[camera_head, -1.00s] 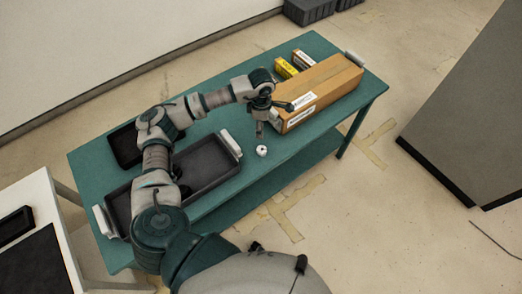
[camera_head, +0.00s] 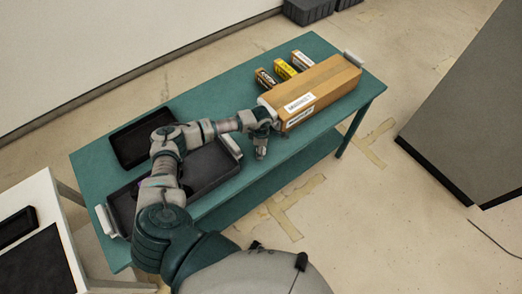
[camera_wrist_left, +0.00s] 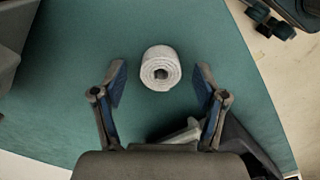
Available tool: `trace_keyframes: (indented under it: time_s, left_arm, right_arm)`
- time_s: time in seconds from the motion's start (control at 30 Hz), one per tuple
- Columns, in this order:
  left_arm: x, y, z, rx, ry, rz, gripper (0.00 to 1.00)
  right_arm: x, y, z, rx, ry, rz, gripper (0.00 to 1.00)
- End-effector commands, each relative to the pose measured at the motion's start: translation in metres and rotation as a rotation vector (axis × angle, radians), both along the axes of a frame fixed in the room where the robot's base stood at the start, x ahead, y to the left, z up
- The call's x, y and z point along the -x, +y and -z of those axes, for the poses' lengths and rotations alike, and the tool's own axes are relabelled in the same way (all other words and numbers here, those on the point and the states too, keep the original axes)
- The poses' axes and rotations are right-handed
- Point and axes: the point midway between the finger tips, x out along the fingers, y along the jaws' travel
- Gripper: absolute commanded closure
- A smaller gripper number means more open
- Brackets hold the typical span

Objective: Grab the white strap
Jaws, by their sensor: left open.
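The white strap (camera_wrist_left: 160,68) is a rolled coil lying on the green table (camera_wrist_left: 75,65). In the left wrist view it sits just beyond and between the two fingertips of my left gripper (camera_wrist_left: 160,82), with a gap on each side. The gripper is open and empty. In the head view my left gripper (camera_head: 261,153) points down over the table's near edge, and it hides the strap there. My right gripper is not in view.
A black tray with white handles (camera_head: 205,178) lies left of the gripper, and a smaller dark tray (camera_head: 135,143) lies behind it. A cardboard box (camera_head: 325,85) and several small boxes, one yellow (camera_head: 285,70), stand at the right. A white table (camera_head: 45,205) is at the left.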

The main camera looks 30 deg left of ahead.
Motion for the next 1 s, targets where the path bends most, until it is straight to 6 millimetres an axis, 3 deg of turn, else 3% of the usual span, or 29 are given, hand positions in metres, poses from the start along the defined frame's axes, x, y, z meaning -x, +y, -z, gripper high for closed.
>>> trace_keyframes:
  time_s: [0.27,0.43,0.47,0.83,1.0]
  left_arm:
    - [0.0,0.0,0.003,0.001,-0.001,0.001,0.3]
    - [0.0,0.0,0.003,0.001,-0.001,0.0,0.72]
    - [0.0,0.0,0.003,0.001,-0.001,0.0,0.74]
    - [0.0,0.001,0.002,0.001,-0.001,0.0,0.75]
    - [-0.001,0.001,-0.01,0.0,-0.003,-0.001,0.75]
  right_arm:
    - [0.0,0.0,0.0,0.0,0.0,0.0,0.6]
    - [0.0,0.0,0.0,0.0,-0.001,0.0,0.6]
    - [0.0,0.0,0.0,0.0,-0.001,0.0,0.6]
    - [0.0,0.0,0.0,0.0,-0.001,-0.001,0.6]
    - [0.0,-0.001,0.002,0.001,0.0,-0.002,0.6]
